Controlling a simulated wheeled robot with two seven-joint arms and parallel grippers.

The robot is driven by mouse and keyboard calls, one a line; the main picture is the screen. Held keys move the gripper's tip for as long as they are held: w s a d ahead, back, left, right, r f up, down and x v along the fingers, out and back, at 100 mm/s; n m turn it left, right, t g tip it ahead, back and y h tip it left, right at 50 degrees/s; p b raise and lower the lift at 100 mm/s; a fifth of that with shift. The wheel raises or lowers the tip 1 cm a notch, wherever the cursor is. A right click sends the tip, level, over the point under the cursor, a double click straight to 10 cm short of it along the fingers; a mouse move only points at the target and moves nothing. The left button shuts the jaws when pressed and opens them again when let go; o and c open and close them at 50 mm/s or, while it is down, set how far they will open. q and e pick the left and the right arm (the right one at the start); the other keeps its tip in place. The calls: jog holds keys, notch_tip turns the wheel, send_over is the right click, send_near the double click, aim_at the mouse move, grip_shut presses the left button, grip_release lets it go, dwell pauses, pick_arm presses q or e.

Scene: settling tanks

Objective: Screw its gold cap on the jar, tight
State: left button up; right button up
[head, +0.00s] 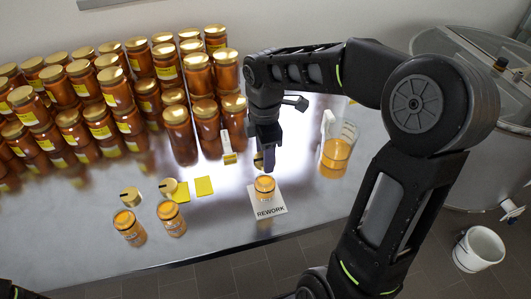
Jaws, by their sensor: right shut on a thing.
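A small honey jar (265,187) stands upright on the white card marked REWORK (268,207) near the middle of the table. My right gripper (265,160) points down just behind and above this jar. It is shut on a gold cap (258,161), which is partly hidden by the fingers. The cap appears apart from the jar's mouth. My left gripper is not in view; only a dark piece shows at the lower left corner.
Many gold-capped jars (115,88) stand stacked at the back left. Two small jars (128,228) (171,218) stand at the front left, with gold caps (131,196) and yellow cards (204,186) nearby. A jug of honey (335,158) stands right of the gripper.

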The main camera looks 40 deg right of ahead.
jog(key=b, duration=0.4)
send_over(265, 178)
notch_tip(265, 178, down, 5)
jog(key=shift+r, duration=0.1)
jog(key=shift+f+b, duration=0.4)
jog(key=shift+f, duration=0.3)
jog(key=shift+f+b, duration=0.3)
jog(key=shift+f, duration=0.45)
dwell(2.2)
jog(key=o, duration=1.4)
jog(key=shift+o, duration=0.4)
jog(key=o, duration=0.4)
